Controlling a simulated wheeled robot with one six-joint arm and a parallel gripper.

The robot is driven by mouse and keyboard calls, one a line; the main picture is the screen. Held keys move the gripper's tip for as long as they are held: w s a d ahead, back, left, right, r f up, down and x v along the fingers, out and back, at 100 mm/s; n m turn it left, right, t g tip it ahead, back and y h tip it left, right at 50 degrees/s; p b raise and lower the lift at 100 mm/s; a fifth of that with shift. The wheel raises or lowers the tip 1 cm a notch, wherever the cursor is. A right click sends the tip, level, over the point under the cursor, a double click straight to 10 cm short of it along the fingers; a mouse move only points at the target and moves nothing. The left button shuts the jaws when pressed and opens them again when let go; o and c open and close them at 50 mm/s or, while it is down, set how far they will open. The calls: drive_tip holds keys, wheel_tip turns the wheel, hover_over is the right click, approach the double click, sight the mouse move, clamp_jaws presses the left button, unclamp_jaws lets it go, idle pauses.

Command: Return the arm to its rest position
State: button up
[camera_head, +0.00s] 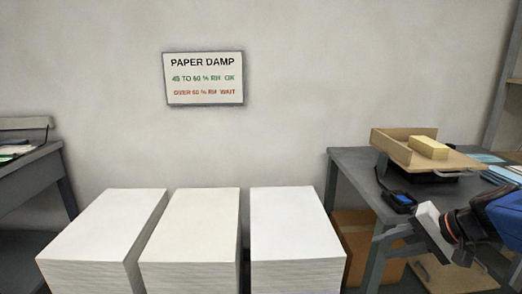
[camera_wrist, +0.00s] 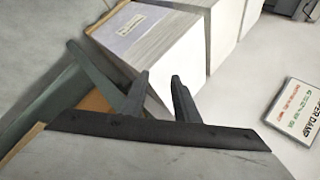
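My gripper (camera_head: 392,238) is at the right of the head view, in front of the grey table. It points left towards the paper stacks. In the wrist view its two dark fingers (camera_wrist: 160,77) stand apart with nothing between them. The nearest paper stack (camera_wrist: 172,50) shows beyond the fingertips. Part of my arm is cut off by the right edge of the head view.
Three white paper stacks (camera_head: 297,223) stand side by side at the centre. The grey table (camera_head: 350,160) on the right bears a wooden tray (camera_head: 388,147) with a yellow block (camera_head: 429,147) and a black device (camera_head: 398,201). A sign (camera_head: 204,78) hangs on the wall.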

drive_tip(key=s+a+f+n+h, duration=0.1)
drive_tip(key=s+a+n+h, duration=0.1)
drive_tip(key=s, duration=0.4)
drive_tip(key=s+a+f+n+g+h, duration=0.1)
drive_tip(key=s+f+n+h, duration=0.1)
drive_tip(key=s+n+h, duration=0.2)
drive_tip(key=s+n, duration=0.1)
drive_tip(key=s, duration=0.1)
drive_tip(key=shift+s+a+f+n+g, duration=0.25)
drive_tip(key=shift+s+a+n+g, duration=0.05)
drive_tip(key=shift+s+a, duration=0.1)
